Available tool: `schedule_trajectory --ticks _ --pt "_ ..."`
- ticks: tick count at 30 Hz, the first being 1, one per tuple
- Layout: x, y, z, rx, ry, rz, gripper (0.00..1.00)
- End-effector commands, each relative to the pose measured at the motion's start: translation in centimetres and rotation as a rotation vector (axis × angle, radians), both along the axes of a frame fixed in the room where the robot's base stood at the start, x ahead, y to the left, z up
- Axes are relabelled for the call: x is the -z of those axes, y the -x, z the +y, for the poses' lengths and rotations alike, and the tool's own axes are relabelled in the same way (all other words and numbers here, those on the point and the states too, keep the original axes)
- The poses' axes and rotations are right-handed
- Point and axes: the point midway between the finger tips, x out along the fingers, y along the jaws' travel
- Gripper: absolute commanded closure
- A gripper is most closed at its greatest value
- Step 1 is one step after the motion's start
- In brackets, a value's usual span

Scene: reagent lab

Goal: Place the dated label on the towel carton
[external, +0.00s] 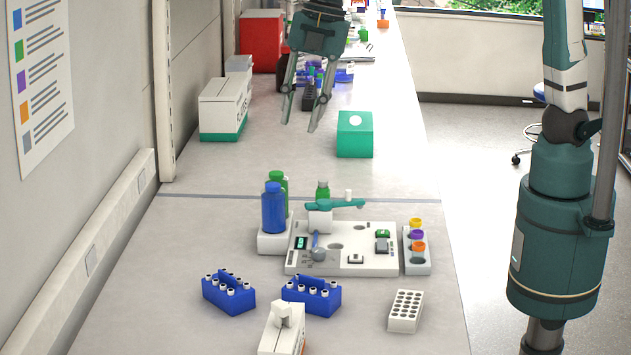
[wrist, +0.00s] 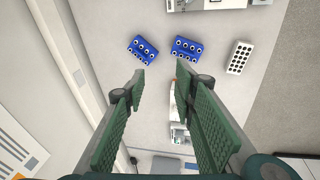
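A white carton with a white towel sticking out of its top (external: 284,330), which I take for the towel carton, stands at the near edge of the external view. In the wrist view, part of a white object (wrist: 173,104) shows beside the right finger, which may be this carton. I cannot make out a dated label in either view. My gripper (external: 299,123) is open, with nothing between its fingers, and hangs high above the bench. In the wrist view its fingers (wrist: 161,74) are wide apart, pointing down toward the bench.
Two blue vial racks (external: 229,293) (external: 312,295) and a white rack (external: 405,311) stand near the towel carton. Behind them are a white instrument board (external: 342,258) and a blue bottle (external: 274,209). A green box (external: 355,135) and white carton (external: 224,107) stand farther back.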

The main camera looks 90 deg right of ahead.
Motion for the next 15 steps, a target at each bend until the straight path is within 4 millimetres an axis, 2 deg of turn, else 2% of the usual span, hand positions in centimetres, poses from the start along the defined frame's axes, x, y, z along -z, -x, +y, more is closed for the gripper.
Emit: schedule_trajectory --ticks 1,3,15 --pt "-0.3 0.6 -1.5 0.038 -0.009 -0.005 0.72" --pt "-0.7 1.2 -3.3 0.092 -0.025 -0.016 0.72" --pt "-1.9 5.9 -13.0 0.401 -0.115 -0.067 0.72"
